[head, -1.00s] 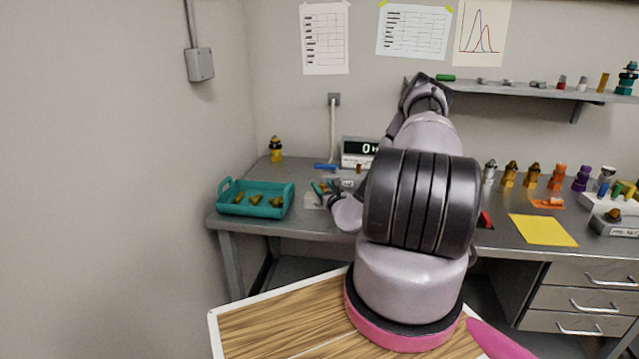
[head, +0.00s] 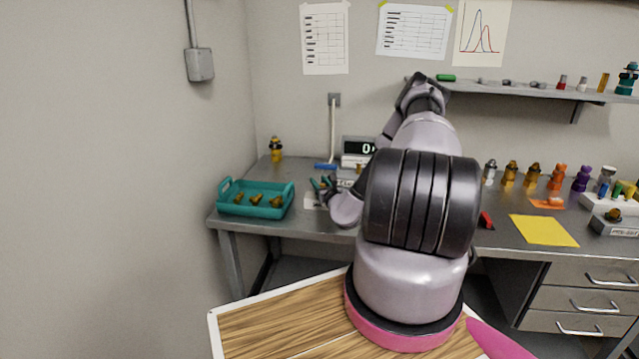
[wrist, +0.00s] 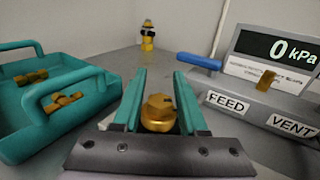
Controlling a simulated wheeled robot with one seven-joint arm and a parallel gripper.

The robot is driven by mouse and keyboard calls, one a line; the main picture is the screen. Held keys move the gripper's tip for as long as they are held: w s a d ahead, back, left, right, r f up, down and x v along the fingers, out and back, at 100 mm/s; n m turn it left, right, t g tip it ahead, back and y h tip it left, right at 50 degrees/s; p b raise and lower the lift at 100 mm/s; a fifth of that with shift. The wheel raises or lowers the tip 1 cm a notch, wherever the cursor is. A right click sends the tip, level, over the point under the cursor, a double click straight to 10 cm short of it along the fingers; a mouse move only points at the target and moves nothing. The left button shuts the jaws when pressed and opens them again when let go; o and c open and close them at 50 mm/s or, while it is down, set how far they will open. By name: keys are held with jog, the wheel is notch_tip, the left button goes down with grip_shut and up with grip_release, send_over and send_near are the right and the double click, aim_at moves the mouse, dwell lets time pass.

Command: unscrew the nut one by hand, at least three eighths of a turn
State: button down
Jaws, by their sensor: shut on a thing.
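The brass hex nut (wrist: 158,108) sits in the lower middle of the wrist view on a rounded brass base. My gripper (wrist: 160,88) has its two teal fingers along the left and right sides of the nut, shut on it. In the head view my gripper (head: 323,187) is small, on the bench right of the teal tray, and the nut cannot be made out there. The lower part of the brass piece is hidden by my gripper's dark front edge.
A teal tray (head: 232,206) with several brass pieces stands close on the left. A pressure display (wrist: 277,50) reading 0 kPa, with FEED and VENT labels, is on the right, near a blue handle (wrist: 199,61). A yellow-and-black fitting (wrist: 147,35) stands behind.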

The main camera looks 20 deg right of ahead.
jog(key=shift+y, duration=0.3)
jog(key=n+y, duration=0.2)
jog(key=y, duration=0.1)
jog(key=n+y, duration=0.1)
jog(key=y, duration=0.1)
jog(key=shift+a+n+g, duration=0.3)
jog(key=shift+a, duration=0.1)
jog(key=shift+s+a+f+n+g+y, duration=0.15)
jog(key=shift+n+g+y, duration=0.4)
jog(key=shift+y, duration=0.4)
jog(key=shift+s+a+r+n+g+y, duration=0.1)
jog(key=shift+a+n+g+y, duration=0.15)
jog(key=shift+n+y, duration=0.65)
jog(key=shift+s+a+f+n+g+y, duration=0.1)
jog(key=shift+n+g+y, duration=0.45)
jog(key=shift+y, duration=0.5)
jog(key=c, duration=0.7)
grip_release()
jog(key=v, duration=1)
jog(key=shift+s+d, duration=0.25)
jog(key=shift+s, duration=0.05)
